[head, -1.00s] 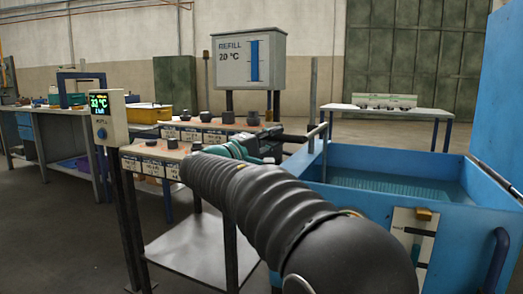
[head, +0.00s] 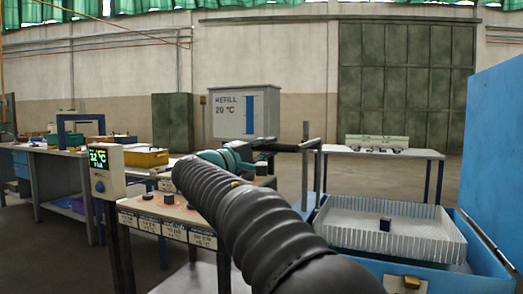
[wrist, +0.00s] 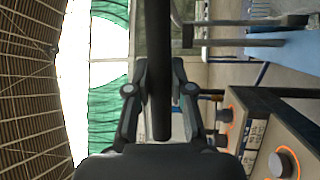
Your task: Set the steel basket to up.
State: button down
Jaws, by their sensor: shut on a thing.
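The steel basket (head: 390,240), a pale ribbed open tray, stands raised at the top of the blue tank (head: 490,255). A small dark block (head: 385,224) lies in it. A grey lever arm (head: 312,144) rises at the tank's left side. My gripper (head: 285,147) is shut on a dark bar at the end of that lever. In the wrist view the black bar (wrist: 158,110) runs between the two fingers of my gripper (wrist: 160,68). Exact finger contact is hard to see.
A stand with dark knobs and labels (head: 165,222) is beside my arm on the left. A temperature display (head: 100,170) stands left of it. A refill sign (head: 245,112) and a white table (head: 385,152) stand behind. A tall blue panel (head: 500,165) rises at the right.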

jog(key=shift+r, duration=0.45)
jog(key=c, duration=1)
grip_release()
jog(key=shift+f, duration=0.15)
jog(key=shift+s+a+f, duration=0.15)
jog(key=shift+s+a, duration=0.15)
jog(key=shift+a, duration=0.15)
jog(key=v, duration=1.1)
